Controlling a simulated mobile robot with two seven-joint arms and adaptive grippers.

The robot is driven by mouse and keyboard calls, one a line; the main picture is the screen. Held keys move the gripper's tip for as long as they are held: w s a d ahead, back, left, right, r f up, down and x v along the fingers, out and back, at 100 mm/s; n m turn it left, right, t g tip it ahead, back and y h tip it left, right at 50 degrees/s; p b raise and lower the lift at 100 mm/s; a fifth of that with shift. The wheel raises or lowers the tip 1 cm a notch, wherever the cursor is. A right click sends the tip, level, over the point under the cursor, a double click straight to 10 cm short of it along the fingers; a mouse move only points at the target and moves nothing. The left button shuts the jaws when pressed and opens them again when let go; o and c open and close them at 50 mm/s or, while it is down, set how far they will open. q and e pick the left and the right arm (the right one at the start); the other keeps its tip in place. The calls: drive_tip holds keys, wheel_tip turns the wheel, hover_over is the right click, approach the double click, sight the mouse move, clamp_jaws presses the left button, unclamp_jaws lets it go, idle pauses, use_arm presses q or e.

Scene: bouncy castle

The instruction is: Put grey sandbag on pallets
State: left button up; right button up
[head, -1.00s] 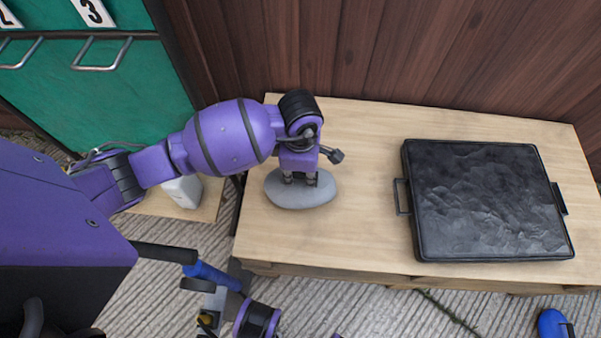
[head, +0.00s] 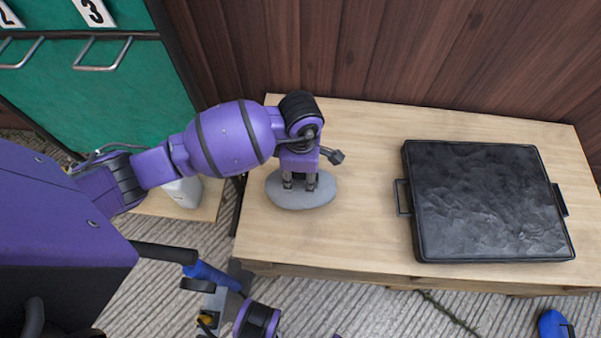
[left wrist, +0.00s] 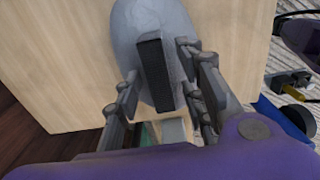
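The grey sandbag (head: 318,196) is a smooth oval lying flat on the left end of the light wooden platform (head: 350,240), whose front edge looks pallet-like. It also shows in the left wrist view (left wrist: 132,28), with a dark strip (left wrist: 155,75) across its top. My left gripper (head: 299,184) points down over the sandbag. Its fingers are apart, one on each side of the dark strip, with a gap showing on at least one side. The fingers hide part of the sandbag.
A black slab with side handles (head: 490,200) lies on the platform's right half. Bare wood separates it from the sandbag. A whitish object (head: 182,192) stands on lower wood at left. Green drawers (head: 90,100) stand at back left, and a plank wall (head: 420,50) runs behind.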

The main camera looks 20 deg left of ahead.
use_arm(q)
wheel_tip(320, 180, up, 12)
drive_tip(key=p, duration=0.2)
use_arm(e)
drive_tip(key=shift+w+a+r, duration=0.1)
drive_tip(key=shift+w+r, duration=0.2)
drive_tip(key=shift+r, duration=0.25)
drive_tip(key=shift+w+a+r, duration=0.1)
drive_tip(key=shift+w+r, duration=0.2)
drive_tip(key=shift+r, duration=0.2)
use_arm(q)
drive_tip(key=shift+w, duration=0.1)
use_arm(e)
drive_tip(key=shift+s, duration=0.1)
